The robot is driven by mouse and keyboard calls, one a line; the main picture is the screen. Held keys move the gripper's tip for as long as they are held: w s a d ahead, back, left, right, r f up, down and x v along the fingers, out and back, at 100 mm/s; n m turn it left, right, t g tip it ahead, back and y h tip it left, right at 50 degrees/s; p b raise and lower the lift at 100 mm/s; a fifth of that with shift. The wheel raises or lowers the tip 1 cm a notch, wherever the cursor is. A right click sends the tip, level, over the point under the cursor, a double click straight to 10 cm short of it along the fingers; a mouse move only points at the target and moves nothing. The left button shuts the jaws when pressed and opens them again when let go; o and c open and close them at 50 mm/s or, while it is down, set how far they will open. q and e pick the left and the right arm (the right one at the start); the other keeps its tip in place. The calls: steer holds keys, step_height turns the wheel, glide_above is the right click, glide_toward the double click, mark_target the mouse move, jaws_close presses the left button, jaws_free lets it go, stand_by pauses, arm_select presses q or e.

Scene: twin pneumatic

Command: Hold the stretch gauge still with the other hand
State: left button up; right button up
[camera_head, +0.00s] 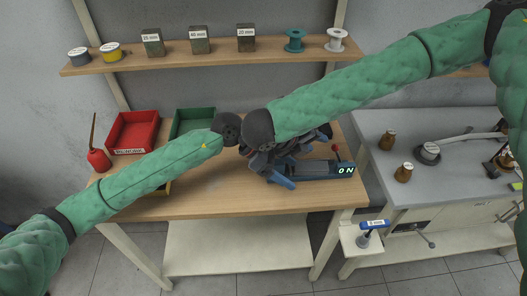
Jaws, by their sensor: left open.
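The stretch gauge (318,169) appears to be the dark, low device on the bench with a small display reading ON and a red-tipped lever at its right end. My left gripper (283,180) is at the gauge's left end, its blue finger parts low over the bench and open. Whether it touches the gauge cannot be told. My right gripper (312,137) is mostly hidden behind its own forearm and wrist, just above and behind the gauge. Its fingers cannot be made out. The two wrists are close together and overlap in the picture.
A red bin (132,130) and a green bin (192,122) stand at the back left of the wooden bench (225,203), near a red oil can (98,158). A shelf (180,53) holds spools and labelled blocks above. A grey side table (380,130) carries brass weights.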

arm_select(q)
steer(key=shift+t+y, duration=0.4)
steer(key=shift+y, duration=0.4)
steer(key=w, duration=0.1)
steer(key=w+a, duration=0.1)
steer(key=w, duration=0.2)
steer(key=shift+w+a+r, duration=0.1)
steer(key=shift+a+r, duration=0.05)
steer(key=shift+r, duration=0.2)
steer(key=w+a+n+t+y, duration=0.1)
steer(key=w+a+t+y, duration=0.1)
steer(key=a+y, duration=0.3)
steer(key=shift+d+x, duration=0.1)
steer(key=shift+x, duration=1.85)
steer(key=shift+d+x, duration=0.15)
steer(key=shift+x, duration=1.75)
steer(key=shift+s, duration=0.15)
